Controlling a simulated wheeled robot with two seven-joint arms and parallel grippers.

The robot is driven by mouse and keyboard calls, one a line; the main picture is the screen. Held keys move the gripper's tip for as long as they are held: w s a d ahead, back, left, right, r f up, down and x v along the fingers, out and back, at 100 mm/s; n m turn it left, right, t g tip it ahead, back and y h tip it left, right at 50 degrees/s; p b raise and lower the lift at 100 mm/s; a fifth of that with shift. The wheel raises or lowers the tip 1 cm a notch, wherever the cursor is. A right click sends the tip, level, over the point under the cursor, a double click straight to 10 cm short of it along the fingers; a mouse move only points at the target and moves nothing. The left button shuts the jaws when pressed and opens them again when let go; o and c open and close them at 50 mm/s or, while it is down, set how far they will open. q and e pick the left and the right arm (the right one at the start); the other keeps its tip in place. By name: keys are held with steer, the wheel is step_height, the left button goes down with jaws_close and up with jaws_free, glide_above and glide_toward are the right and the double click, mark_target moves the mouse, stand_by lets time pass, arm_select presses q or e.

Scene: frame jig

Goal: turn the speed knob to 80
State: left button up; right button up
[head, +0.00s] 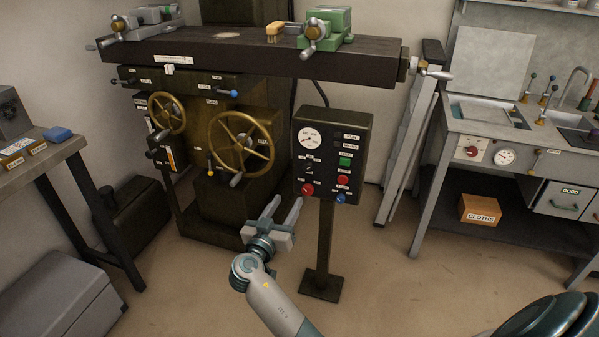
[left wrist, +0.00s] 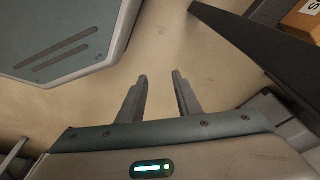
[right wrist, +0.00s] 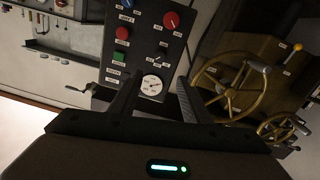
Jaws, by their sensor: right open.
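The control panel (head: 333,150) stands on a post, with a white round dial (head: 309,138) at its upper left. A small black knob (head: 309,170) sits below the dial; its labels are too small to read, so I cannot tell its setting. The knob also shows in the right wrist view (right wrist: 160,58), where the picture is turned. My right gripper (head: 288,199) is open and empty, in front of the panel's lower left and apart from the knob. My left gripper (left wrist: 160,75) is open and empty in the left wrist view, above floor; it is outside the head view.
The panel also carries a green button (head: 344,161), red controls (head: 308,189) and a blue one (head: 340,198). Brass handwheels (head: 240,144) stand left of it. A sink bench (head: 540,150) is at right, a box (head: 480,209) on its shelf. Floor before the panel is clear.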

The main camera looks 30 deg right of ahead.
mark_target(307, 169)
steer(key=shift+w, duration=0.1)
arm_select(q)
steer(key=f, duration=0.2)
steer(key=s+f+p, duration=0.1)
steer(key=f+p, duration=0.1)
steer(key=f, duration=0.1)
steer(key=shift+s+a+f, duration=0.2)
steer(key=shift+a+f, duration=0.15)
arm_select(e)
steer(key=x, duration=1.7)
steer(key=shift+w+d, duration=0.1)
steer(key=shift+w, duration=0.05)
steer(key=c, duration=1)
